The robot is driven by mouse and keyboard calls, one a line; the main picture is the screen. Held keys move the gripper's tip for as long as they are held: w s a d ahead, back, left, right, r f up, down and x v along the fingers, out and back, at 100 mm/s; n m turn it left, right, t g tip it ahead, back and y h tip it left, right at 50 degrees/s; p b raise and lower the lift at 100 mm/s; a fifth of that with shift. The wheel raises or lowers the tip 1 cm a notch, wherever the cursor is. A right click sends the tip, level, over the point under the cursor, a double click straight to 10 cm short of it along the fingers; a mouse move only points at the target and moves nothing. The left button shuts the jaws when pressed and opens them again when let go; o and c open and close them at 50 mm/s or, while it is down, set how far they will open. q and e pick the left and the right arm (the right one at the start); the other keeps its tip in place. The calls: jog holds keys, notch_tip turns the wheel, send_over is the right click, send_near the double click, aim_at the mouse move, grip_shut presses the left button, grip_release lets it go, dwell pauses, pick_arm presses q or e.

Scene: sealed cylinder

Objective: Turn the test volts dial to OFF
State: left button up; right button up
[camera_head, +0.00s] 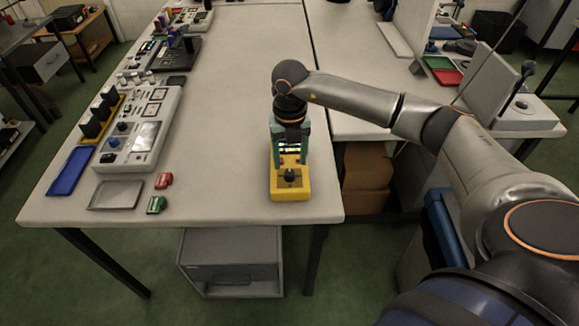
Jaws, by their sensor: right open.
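A yellow test box (289,193) sits near the front right corner of the white table, with a dark dial (290,176) on its top face. The dial's markings are too small to read, so I cannot tell its setting. My right gripper (288,160) points down over the back part of the box, just behind the dial, with its jaws open. I cannot tell whether its fingertips touch the box. My left gripper is not in view.
A grey instrument panel (144,140), a blue tray (70,172), a grey tray (117,195), a red block (164,181) and a green block (156,205) occupy the table's left side. The table's middle is clear. Cardboard boxes (368,170) stand below, right.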

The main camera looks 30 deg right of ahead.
aim_at(290, 172)
jog(key=shift+f, duration=2.1)
jog(key=shift+c, duration=0.2)
grip_shut()
